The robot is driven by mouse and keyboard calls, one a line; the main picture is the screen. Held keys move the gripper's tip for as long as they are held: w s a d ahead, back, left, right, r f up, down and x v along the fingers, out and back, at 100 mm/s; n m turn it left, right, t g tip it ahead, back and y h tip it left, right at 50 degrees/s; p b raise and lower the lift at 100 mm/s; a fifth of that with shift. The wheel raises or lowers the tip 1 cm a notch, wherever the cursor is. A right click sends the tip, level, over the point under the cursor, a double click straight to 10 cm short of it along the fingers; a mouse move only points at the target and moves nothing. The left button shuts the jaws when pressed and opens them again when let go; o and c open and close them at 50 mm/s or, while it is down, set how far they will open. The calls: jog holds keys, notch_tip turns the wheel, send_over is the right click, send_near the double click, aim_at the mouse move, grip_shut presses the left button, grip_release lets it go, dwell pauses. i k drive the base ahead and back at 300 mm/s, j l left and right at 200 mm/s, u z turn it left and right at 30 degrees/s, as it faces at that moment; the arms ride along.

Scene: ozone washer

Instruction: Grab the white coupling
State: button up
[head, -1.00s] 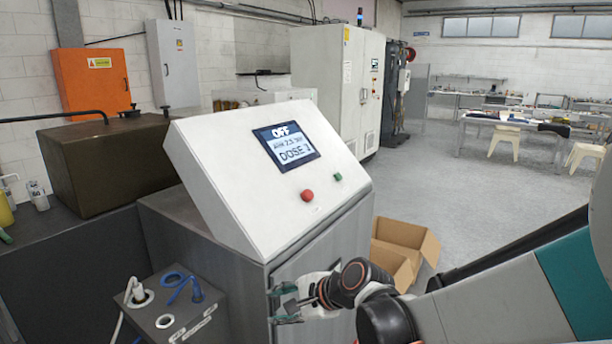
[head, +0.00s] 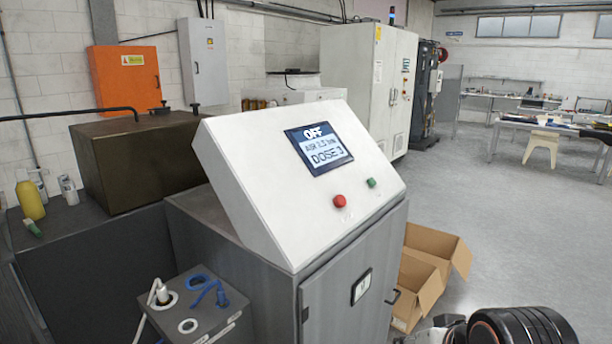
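The white coupling (head: 158,291) stands in a round port on top of a small grey box (head: 222,333) at the lower left of the head view. A white hose runs from it down the box's left side.
A grey cabinet (head: 338,290) with a sloped white control panel (head: 262,190) stands between my gripper and the small box. Its screen reads OFF and DOSE 3. The floor (head: 520,220) further right is clear.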

aim_at(162, 293)
jog(key=u, duration=1.35)
